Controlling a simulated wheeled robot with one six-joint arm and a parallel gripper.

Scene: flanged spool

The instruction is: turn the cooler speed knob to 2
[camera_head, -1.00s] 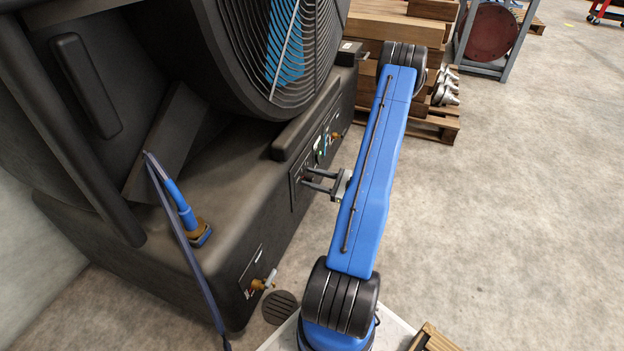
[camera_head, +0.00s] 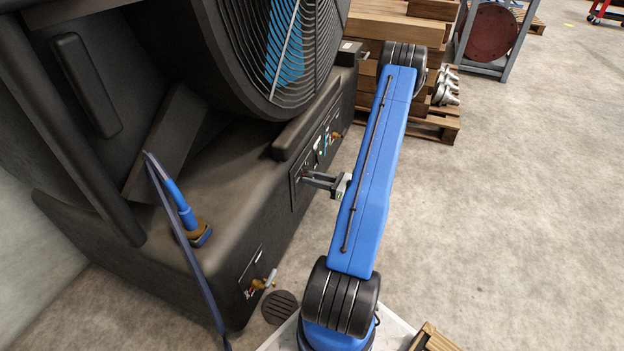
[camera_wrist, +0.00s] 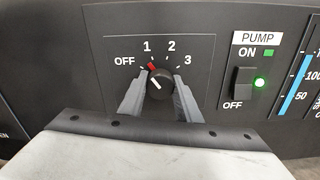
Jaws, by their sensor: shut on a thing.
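The cooler's black round speed knob (camera_wrist: 161,84) is in the middle of the wrist view, on a dark panel marked OFF, 1, 2 and 3. A white line on it slants up and left, and a red mark shows at its upper left edge, just below the 1. My gripper (camera_wrist: 160,92) is shut on the knob, one grey finger on each side. In the head view my gripper (camera_head: 318,180) reaches left to the side of the big black cooler (camera_head: 235,185); the knob itself is hard to make out there.
Wooden beams on a pallet (camera_head: 440,125) are behind; the floor at right is clear.

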